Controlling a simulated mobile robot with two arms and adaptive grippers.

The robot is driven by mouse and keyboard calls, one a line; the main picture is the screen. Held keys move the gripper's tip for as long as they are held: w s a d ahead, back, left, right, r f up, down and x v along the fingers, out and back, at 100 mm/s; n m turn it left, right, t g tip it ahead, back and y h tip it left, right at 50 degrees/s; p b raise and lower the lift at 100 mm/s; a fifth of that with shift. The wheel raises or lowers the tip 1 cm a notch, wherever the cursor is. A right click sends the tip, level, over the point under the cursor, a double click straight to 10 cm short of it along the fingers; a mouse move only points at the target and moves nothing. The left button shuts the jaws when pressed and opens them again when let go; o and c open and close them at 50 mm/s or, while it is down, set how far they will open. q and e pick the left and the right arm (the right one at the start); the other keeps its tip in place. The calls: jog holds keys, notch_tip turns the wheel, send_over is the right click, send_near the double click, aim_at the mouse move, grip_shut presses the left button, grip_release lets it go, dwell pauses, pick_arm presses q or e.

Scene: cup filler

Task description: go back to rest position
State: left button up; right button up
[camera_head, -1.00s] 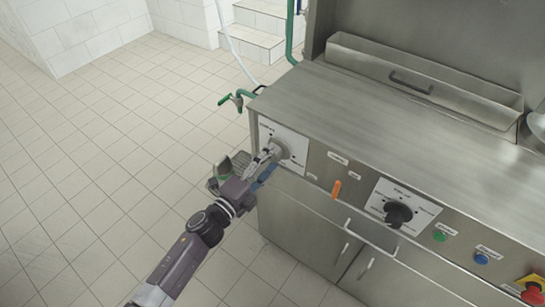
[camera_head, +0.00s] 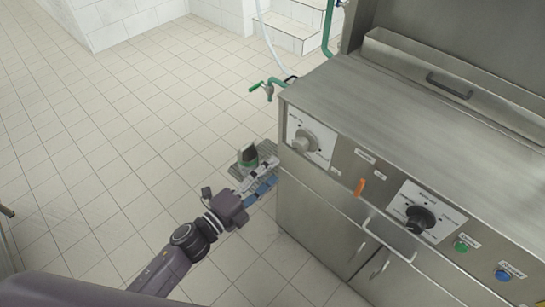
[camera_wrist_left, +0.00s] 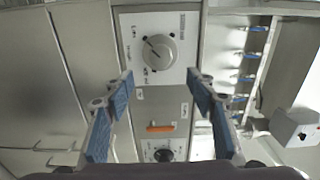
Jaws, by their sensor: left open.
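My left gripper (camera_head: 262,178) is open and empty, just off the front left corner of the steel machine (camera_head: 310,193). Its two blue-padded fingers stand wide apart in the left wrist view (camera_wrist_left: 160,88). A grey knob (camera_head: 305,141) on a white dial plate sits up and to the right of the fingers in the head view. In the left wrist view the grey knob (camera_wrist_left: 159,51) lies ahead, above the gap between the fingertips, clear of both. My right gripper is not in view.
The machine's front carries an orange switch (camera_head: 360,187), a black knob (camera_head: 420,218), a green button (camera_head: 461,246), a blue button (camera_head: 503,275) and a metal bar handle (camera_head: 389,240). A green tap (camera_head: 268,87) stands behind the corner. The tiled floor (camera_head: 110,130) at left is clear.

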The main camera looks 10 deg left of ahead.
pick_arm(q)
jog(key=s+a+f+n+g+y, duration=0.1)
jog(key=a+f+n+y, duration=0.25)
jog(key=f, duration=0.55)
jog(key=s+a+f+n+g+y, duration=0.15)
jog(key=a+f+n, duration=0.25)
jog(key=f, duration=0.5)
jog(key=s+a+f+n+g+y, duration=0.1)
jog(key=s+a+f+n+y, duration=0.2)
jog(key=f, duration=0.5)
jog(key=s+a+f+n+g+y, duration=0.1)
jog(key=s+a+f+n+g, duration=0.15)
jog(key=s+f, duration=0.4)
jog(key=s+a+f+n+g, duration=0.1)
jog(key=s+f, duration=0.4)
jog(key=s, duration=0.5)
jog(key=s+a+f+n+g+y, duration=0.1)
jog(key=s+f+n+g, duration=0.3)
jog(key=s, duration=0.6)
jog(key=s+a+f+n+g, duration=0.1)
jog(key=s+f+n, duration=0.3)
jog(key=s+f, duration=0.4)
jog(key=s+g, duration=0.1)
jog(key=s, duration=0.2)
jog(key=shift+a+n+g+y, duration=0.3)
